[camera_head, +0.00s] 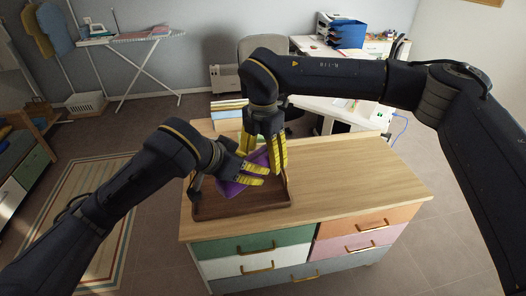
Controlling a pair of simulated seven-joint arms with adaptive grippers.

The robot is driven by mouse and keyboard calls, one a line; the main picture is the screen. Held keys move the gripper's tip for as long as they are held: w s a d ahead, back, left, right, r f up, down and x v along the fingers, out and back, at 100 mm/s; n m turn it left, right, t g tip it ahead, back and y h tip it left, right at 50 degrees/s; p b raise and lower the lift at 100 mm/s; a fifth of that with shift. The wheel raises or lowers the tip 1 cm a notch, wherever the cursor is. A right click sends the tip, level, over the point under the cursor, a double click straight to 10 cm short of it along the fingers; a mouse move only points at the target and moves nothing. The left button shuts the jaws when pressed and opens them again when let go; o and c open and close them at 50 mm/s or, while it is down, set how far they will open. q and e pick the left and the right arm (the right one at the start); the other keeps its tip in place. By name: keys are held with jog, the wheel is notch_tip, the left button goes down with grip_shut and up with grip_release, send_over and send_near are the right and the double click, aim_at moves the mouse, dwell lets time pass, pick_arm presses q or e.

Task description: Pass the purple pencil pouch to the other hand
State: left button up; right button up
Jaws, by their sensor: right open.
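The purple pencil pouch (231,188) is tilted over the brown wooden tray (245,208), its upper end toward the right gripper. My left gripper (256,165) comes in from the left, its yellow fingers on both sides of the pouch; it appears shut on it and hides its middle. My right gripper (278,158) points down from above, open, with its yellow fingers close around the pouch's upper end. I cannot tell whether these fingers touch the pouch.
The tray sits on the left part of a wooden-topped dresser (350,180) with coloured drawers. The top's right side is clear. Boxes or books (228,108) stand behind the dresser's back edge. A desk (335,112) and a grey chair (262,45) are farther back.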

jog(key=shift+c, duration=0.6)
pick_arm(q)
jog(key=shift+s+d, duration=0.1)
jog(key=shift+d, duration=0.05)
pick_arm(e)
jog(key=shift+a, duration=0.1)
jog(key=c, duration=1.3)
pick_arm(q)
jog(key=o, duration=1.3)
pick_arm(e)
jog(key=shift+c, duration=0.4)
pick_arm(q)
jog(key=shift+r, duration=0.1)
